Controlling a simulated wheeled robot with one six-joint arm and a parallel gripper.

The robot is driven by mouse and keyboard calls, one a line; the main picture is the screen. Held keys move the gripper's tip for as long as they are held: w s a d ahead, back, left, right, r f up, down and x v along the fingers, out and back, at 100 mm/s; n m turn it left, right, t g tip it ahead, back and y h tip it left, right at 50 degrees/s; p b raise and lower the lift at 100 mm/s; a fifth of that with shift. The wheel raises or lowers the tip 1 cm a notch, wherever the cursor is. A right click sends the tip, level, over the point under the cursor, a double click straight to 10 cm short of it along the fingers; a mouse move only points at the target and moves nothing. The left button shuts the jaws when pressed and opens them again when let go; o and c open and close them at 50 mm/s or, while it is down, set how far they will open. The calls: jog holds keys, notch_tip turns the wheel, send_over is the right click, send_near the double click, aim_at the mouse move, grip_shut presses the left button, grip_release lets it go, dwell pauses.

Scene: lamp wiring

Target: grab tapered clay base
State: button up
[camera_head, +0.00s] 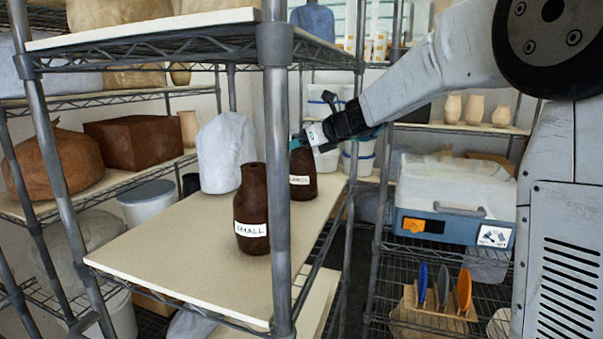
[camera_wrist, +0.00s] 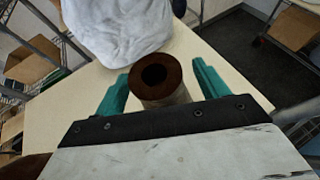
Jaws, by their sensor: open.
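Two dark brown tapered clay bases stand upright on the cream shelf board. The nearer one (camera_head: 252,212) has a white label reading "SMALL". The farther one (camera_head: 303,172) stands behind a shelf post, and its label is too small to read surely. My gripper (camera_head: 301,142) is at the top of the farther base. In the wrist view, my gripper (camera_wrist: 160,82) is open, with one teal finger on each side of a round hollow clay neck (camera_wrist: 153,80). A gap shows at the right finger; contact at the left is unclear. The lower body is mostly hidden.
A white cloth-covered object (camera_head: 226,152) stands close behind the bases; it also shows in the wrist view (camera_wrist: 115,30). A metal shelf post (camera_head: 277,180) rises in front. The board's front (camera_head: 190,275) is clear. A white and blue bin (camera_head: 455,200) stands to the right.

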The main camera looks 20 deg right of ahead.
jog(key=shift+x, duration=0.9)
jog(key=shift+s+a, duration=0.1)
grip_shut()
jog(key=shift+r, duration=0.1)
jog(key=shift+r, duration=0.15)
